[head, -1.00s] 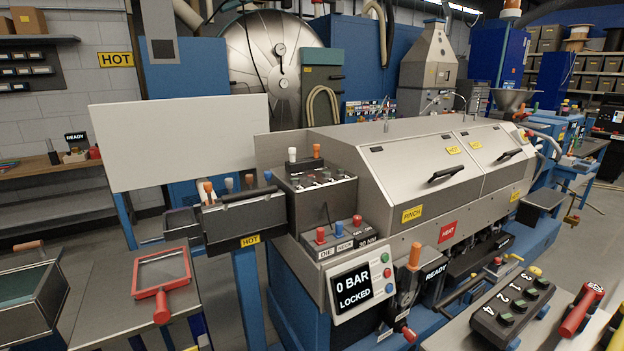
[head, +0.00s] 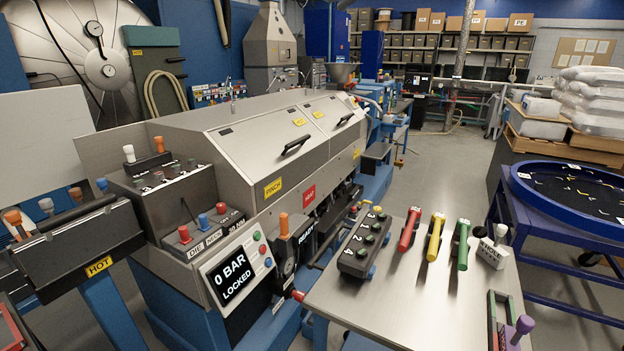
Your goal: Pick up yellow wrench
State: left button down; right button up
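A yellow-handled tool (head: 435,237), which looks like the yellow wrench, lies on the grey metal table (head: 413,300) at the right front. It lies between a red-handled tool (head: 409,229) and a green-handled tool (head: 462,244), apart from both. Its head end is too small to make out clearly. Neither of my grippers shows in the head view.
A black numbered button box (head: 364,243) stands at the table's left edge. A white block with a grey knob (head: 493,247) and a purple-knobbed tool (head: 515,332) are at its right. The extruder machine (head: 250,150) stands to the left. The table's front middle is bare.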

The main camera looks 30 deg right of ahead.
aim_at(438, 221)
jog(key=z, duration=1.9)
